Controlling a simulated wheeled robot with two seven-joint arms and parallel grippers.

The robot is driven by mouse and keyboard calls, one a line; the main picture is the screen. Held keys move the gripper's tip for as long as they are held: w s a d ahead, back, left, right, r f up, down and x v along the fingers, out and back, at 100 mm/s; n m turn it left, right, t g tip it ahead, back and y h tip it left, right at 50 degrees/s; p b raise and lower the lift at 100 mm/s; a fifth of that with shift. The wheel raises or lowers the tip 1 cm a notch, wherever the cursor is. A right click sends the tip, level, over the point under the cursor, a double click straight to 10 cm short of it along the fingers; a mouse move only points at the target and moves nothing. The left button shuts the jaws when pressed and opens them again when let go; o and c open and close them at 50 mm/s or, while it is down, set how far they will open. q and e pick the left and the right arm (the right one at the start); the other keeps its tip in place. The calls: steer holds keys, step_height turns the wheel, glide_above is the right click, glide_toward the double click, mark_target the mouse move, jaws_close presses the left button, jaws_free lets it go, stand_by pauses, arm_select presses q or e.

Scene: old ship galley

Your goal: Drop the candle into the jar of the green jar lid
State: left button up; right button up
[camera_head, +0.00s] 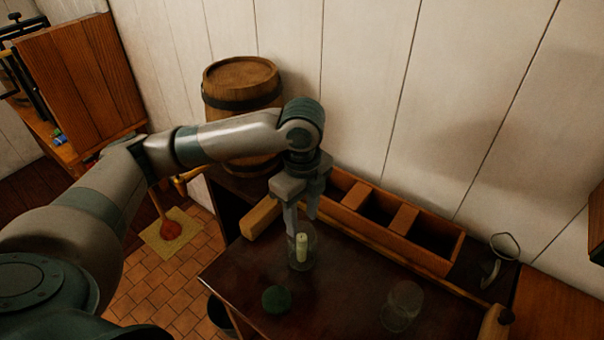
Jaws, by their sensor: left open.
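A clear glass jar (310,262) stands on the dark table near its left side. A short pale candle (301,247) shows upright within the jar's outline, apparently inside it. A round green jar lid (277,299) lies on the table just in front of this jar. My left gripper (302,222) points down directly above the jar, with its fingers apart around the line of the candle's top. I cannot tell whether a finger touches the jar rim. My right gripper is not in view.
A second clear glass (402,306) stands on the dark table (340,290) to the right. A wooden divided box (405,220) lies along the wall behind, with a wooden block (261,217) to the left. A barrel (241,85) stands behind my arm. The table between the glasses is clear.

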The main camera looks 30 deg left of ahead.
arm_select(q)
step_height(320, 180, up, 16)
steer(key=b, duration=0.1)
steer(key=shift+b, duration=0.35)
stand_by(0.6)
stand_by(0.7)
